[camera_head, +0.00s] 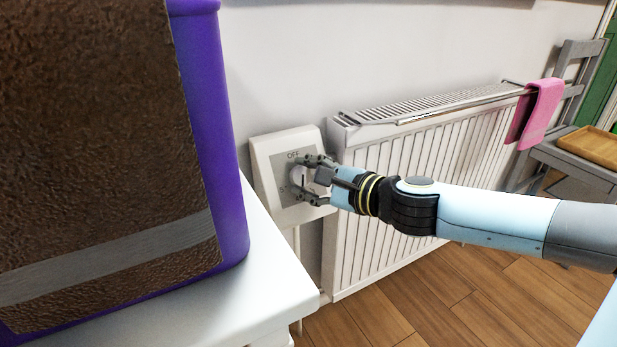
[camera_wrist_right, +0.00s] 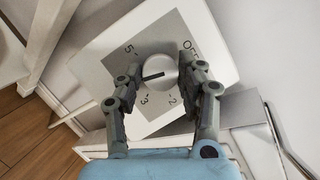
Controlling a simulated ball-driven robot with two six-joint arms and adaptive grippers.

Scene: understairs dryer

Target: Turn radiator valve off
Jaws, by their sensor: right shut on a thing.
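The radiator valve is a white wall box (camera_head: 263,150) with a grey dial plate (camera_head: 282,192) and a round knob (camera_head: 299,176). "OFF" is printed above the knob in the head view. My right gripper (camera_head: 304,177) is shut on the knob, a finger on either side. In the right wrist view, the pale knob (camera_wrist_right: 160,66) sits between the fingers of the gripper (camera_wrist_right: 161,74). A dark line on the knob points left, between the printed 5 and 3, away from "Off" at the upper right. The left finger hides part of the scale. My left gripper is out of view.
A white radiator (camera_head: 385,165) with a top rail stands right of the valve. A pink towel (camera_head: 537,112) hangs at its far end, near a grey chair (camera_head: 572,85). A purple bin (camera_head: 225,150) with a brown textured item (camera_head: 90,150) stands on a white surface (camera_head: 240,300) at the left.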

